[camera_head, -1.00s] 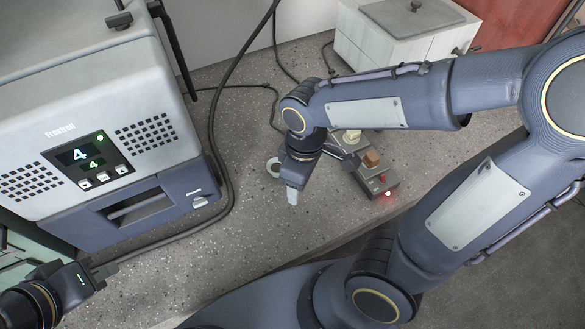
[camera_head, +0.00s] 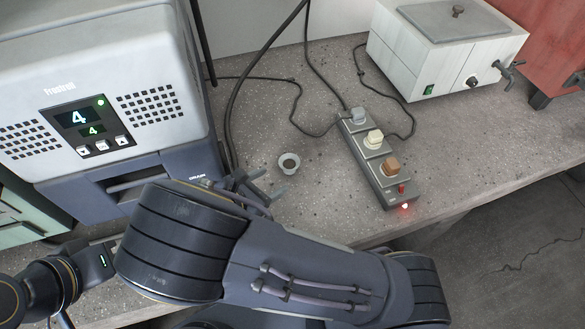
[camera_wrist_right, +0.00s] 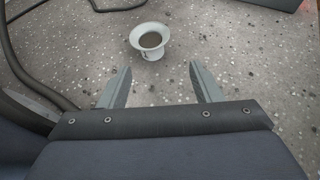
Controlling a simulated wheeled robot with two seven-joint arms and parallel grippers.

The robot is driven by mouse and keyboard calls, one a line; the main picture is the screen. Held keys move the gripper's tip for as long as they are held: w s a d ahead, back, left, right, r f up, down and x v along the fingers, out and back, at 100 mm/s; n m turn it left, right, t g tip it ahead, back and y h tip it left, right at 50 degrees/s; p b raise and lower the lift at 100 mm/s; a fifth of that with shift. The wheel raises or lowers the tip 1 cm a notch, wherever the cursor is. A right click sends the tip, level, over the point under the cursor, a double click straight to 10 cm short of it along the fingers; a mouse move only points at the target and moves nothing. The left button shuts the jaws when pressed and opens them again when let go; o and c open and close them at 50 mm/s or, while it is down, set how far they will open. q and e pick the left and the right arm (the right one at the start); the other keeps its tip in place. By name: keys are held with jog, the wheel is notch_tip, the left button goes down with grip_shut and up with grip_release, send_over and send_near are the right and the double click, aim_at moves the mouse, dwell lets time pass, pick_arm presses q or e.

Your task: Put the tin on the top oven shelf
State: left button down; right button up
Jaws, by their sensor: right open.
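The tin is probably the small pale flared cup (camera_head: 289,162) with a dark inside, upright on the bench left of the power strip. It also shows in the right wrist view (camera_wrist_right: 150,56), just beyond my fingertips. My right gripper (camera_head: 276,182) is open and empty, its fingers pointing toward the cup without touching it. The two spread fingers show in the right wrist view (camera_wrist_right: 159,68). My left gripper (camera_head: 112,242) is at the lower left, mostly dark, its fingers unclear. No oven shelf can be made out clearly; a pale green cabinet (camera_head: 18,215) is cut off at the left edge.
A grey machine (camera_head: 100,85) with a display reading 4 fills the upper left. A power strip (camera_head: 372,150) with plugs and cables lies right of the cup. A white lidded bath (camera_head: 440,50) stands behind. A red box (camera_head: 555,45) is at upper right. The bench ends at lower right.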

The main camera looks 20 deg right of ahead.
aim_at(284, 169)
jog(key=shift+w+a+f+n+t, duration=0.25)
jog(key=shift+w+n+t, duration=0.15)
jog(key=shift+t, duration=0.1)
jog(key=x, duration=0.7)
jog(key=shift+d, duration=0.25)
jog(key=c, duration=1.1)
jog(key=shift+r, duration=0.1)
jog(key=shift+c, duration=0.2)
